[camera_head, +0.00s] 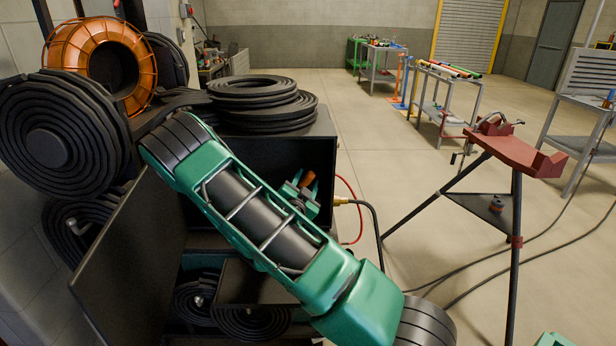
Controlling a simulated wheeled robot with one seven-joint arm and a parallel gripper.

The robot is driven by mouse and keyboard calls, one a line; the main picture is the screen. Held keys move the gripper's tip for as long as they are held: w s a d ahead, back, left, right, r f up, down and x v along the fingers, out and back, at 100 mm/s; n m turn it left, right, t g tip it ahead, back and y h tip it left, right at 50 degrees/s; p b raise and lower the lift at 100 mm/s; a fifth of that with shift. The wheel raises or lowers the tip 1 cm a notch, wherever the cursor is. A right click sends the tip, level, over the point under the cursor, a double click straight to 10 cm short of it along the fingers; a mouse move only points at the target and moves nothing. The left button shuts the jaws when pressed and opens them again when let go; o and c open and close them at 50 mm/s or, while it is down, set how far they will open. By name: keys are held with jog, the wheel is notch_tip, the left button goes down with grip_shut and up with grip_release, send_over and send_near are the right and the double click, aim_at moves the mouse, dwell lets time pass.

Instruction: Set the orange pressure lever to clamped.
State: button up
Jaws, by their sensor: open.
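The orange pressure lever (307,180) shows small inside the dark, open wire-feeder case (270,150). It leans up to the right from a small green and grey mechanism (297,203), level with a brass hose fitting (341,200) on the case's right side. I cannot tell whether the lever is clamped or released. My green arm crosses in front of the case and hides its lower left part and part of the mechanism. I cannot make out my gripper; it seems hidden behind my arm.
An orange wire spool (75,50) stands at upper left among black coiled hoses (50,140). More coils (265,100) lie on the case. A dark panel (130,265) hangs at left. A red-topped tripod stand (515,150) is at right, with cables on the otherwise open floor.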

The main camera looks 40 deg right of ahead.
jog(key=shift+x, duration=2.6)
grip_shut()
